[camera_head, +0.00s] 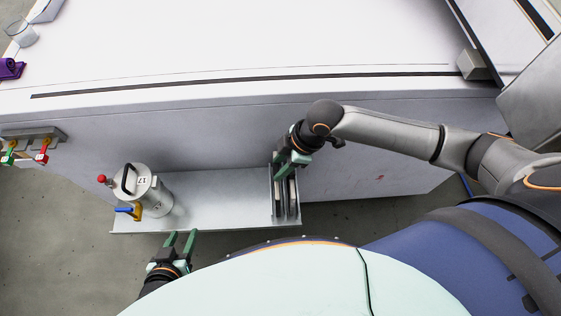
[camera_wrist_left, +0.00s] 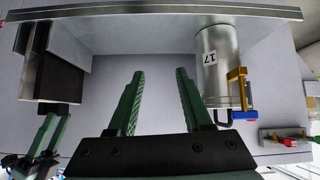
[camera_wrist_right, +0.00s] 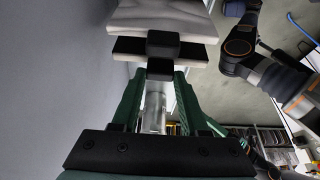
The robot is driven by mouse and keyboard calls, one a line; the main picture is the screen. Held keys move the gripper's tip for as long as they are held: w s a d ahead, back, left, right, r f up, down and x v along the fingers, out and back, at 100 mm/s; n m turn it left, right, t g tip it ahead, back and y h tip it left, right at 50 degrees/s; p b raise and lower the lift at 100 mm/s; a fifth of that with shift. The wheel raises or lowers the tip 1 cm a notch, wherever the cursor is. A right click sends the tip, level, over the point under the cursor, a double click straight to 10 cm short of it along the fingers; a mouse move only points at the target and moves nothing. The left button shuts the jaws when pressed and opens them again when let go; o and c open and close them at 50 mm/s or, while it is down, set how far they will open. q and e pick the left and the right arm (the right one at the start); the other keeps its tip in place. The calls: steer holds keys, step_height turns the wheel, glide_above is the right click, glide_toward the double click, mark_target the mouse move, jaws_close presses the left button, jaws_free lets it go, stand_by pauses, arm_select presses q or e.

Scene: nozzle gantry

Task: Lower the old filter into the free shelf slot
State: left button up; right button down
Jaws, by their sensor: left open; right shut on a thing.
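The shelf (camera_head: 215,188) is a pale metal ledge on the white housing's side, with upright dividers (camera_head: 272,205) at its right end. My right gripper (camera_head: 288,168) is above this end, shut on the black grip of a dark, flat filter (camera_wrist_right: 130,50). The filter hangs upright below the fingers, among the dividers; in the left wrist view it is a dark block (camera_wrist_left: 58,83). Whether it rests on the shelf floor is hidden. A second pale slab (camera_wrist_right: 160,17) is close beside it. My left gripper (camera_head: 182,240) is open and empty, in front of the shelf.
A metal canister (camera_head: 155,192) marked 17, with a black handle, red knob and blue-and-yellow valve, stands at the shelf's left. The shelf middle is bare. A bracket with red and green fittings (camera_head: 35,146) is farther left. A glass (camera_head: 22,35) and purple item (camera_head: 10,69) are on top.

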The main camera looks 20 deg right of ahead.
steer(key=shift+c, duration=1.7)
jaws_free()
arm_select(q)
steer(key=shift+f, duration=0.1)
arm_select(e)
steer(key=p+v, duration=0.1)
steer(key=v, duration=0.2)
steer(key=shift+d+r, duration=0.15)
steer(key=shift+r, duration=0.15)
arm_select(q)
steer(key=shift+s+a+r+p, duration=0.15)
steer(key=shift+r+p, duration=0.15)
steer(key=shift+r, duration=0.15)
steer(key=shift+s+a+r+p, duration=0.1)
steer(key=shift+a+r+p, duration=0.05)
steer(key=shift+r+p, duration=0.2)
arm_select(e)
steer(key=v, duration=0.9)
arm_select(q)
steer(key=shift+r, duration=0.1)
